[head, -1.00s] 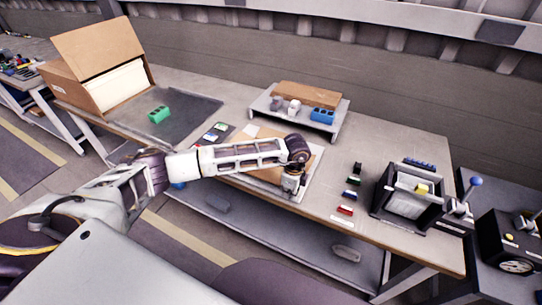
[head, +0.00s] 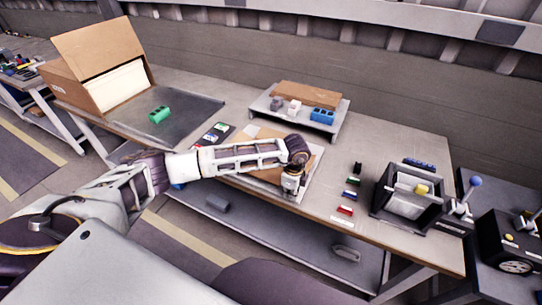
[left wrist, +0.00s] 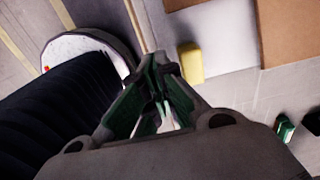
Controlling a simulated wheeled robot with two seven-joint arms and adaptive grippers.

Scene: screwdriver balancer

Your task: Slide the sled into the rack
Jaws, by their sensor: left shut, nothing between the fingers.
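My left gripper (head: 291,192) is over the near edge of a pale mat with brown board on the middle bench. In the left wrist view its fingers (left wrist: 162,68) are shut with nothing between them. A yellow block (left wrist: 190,62) lies just beyond the fingertips, apart from them. I cannot tell for sure which thing is the sled. A black open-fronted frame (head: 378,196) at the right of the bench may be the rack. My right gripper is not in view.
Small black, green, blue and red blocks (head: 345,210) lie in a row between my gripper and the black frame. A raised grey shelf (head: 333,130) with a blue block (head: 322,116) stands behind. A lever with a blue ball (head: 475,181) stands at the right.

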